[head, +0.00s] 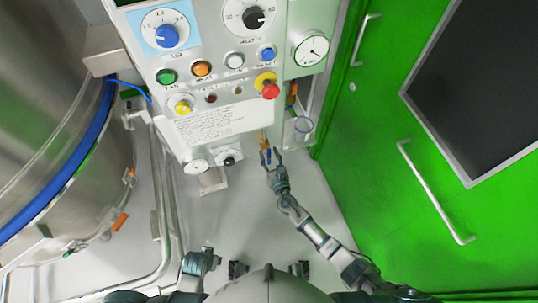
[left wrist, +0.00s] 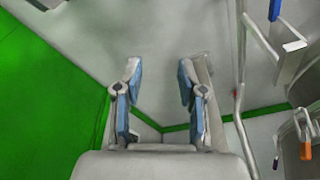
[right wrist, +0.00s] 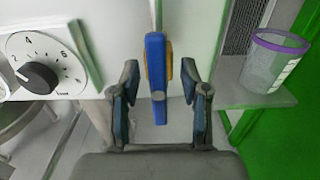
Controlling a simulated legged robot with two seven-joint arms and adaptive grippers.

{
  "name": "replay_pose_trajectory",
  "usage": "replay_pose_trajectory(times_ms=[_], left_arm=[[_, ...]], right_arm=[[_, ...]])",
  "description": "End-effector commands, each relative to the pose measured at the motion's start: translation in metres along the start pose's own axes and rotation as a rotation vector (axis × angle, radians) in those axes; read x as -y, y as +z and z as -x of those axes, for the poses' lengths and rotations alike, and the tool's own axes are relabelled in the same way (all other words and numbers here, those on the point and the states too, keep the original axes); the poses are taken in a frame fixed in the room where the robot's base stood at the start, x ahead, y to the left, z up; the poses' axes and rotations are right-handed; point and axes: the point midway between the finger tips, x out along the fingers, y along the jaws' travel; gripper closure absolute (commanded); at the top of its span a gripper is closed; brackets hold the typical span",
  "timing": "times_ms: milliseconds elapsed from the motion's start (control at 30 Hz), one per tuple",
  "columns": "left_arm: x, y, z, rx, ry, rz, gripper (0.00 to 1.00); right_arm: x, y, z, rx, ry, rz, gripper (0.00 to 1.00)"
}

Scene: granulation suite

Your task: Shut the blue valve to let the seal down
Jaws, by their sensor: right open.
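The blue valve handle (right wrist: 155,60) hangs vertically in the right wrist view, with a yellow-orange part behind it. It stands between the spread fingers of my right gripper (right wrist: 159,80), with gaps visible on both sides. In the head view my right gripper (head: 270,158) is at the lower right edge of the control panel, over the valve, which is small and partly hidden there. My left gripper (left wrist: 159,72) is open and empty above the grey floor. A blue band (head: 72,165), possibly the seal, rings the steel vessel at the left.
The control panel (head: 215,120) carries dials, coloured buttons and a red emergency stop (head: 270,91). A clear cup with a purple rim (right wrist: 274,62) stands on a shelf right of the valve. A green door (head: 380,130) with handles is at the right. The floor below is mostly clear.

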Motion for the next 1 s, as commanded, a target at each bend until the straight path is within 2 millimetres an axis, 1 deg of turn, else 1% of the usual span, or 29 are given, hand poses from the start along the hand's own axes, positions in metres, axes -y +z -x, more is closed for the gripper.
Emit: replay_pose_trajectory(times_ms=[200,233,267,300,367,400,667,833,900,1000], left_arm=[[0.001,0.000,0.000,0.001,0.001,0.001,0.60],[0.001,0.000,0.000,0.001,0.001,0.001,0.60],[0.001,0.000,0.000,0.001,0.001,0.001,0.60],[0.001,0.000,-0.001,0.001,0.001,0.001,0.60],[0.001,0.000,-0.001,0.001,0.001,0.001,0.60],[0.001,0.000,-0.001,0.001,0.001,0.001,0.60],[0.002,0.000,-0.001,0.002,0.001,0.002,0.60],[0.001,0.002,0.000,0.012,0.002,0.002,0.60],[0.002,-0.002,0.013,-0.004,0.001,0.000,0.60],[0.002,-0.001,0.025,-0.008,0.000,0.001,0.60]], right_arm=[[-0.002,0.000,-0.001,0.000,0.000,0.001,0.54],[-0.002,0.000,-0.001,0.000,0.000,0.001,0.57],[-0.002,0.000,-0.001,0.000,0.000,0.001,0.64],[-0.002,0.000,-0.001,0.000,0.000,0.001,0.74],[-0.002,0.000,-0.001,0.000,0.000,0.001,0.89],[-0.001,0.000,-0.001,0.000,0.000,0.001,0.99],[-0.002,0.000,-0.001,0.000,0.002,-0.006,1.00],[-0.002,-0.001,-0.001,0.000,0.002,-0.046,1.00],[-0.001,-0.002,-0.001,-0.001,0.002,-0.078,1.00],[-0.001,-0.002,-0.001,0.000,0.001,-0.139,1.00]])
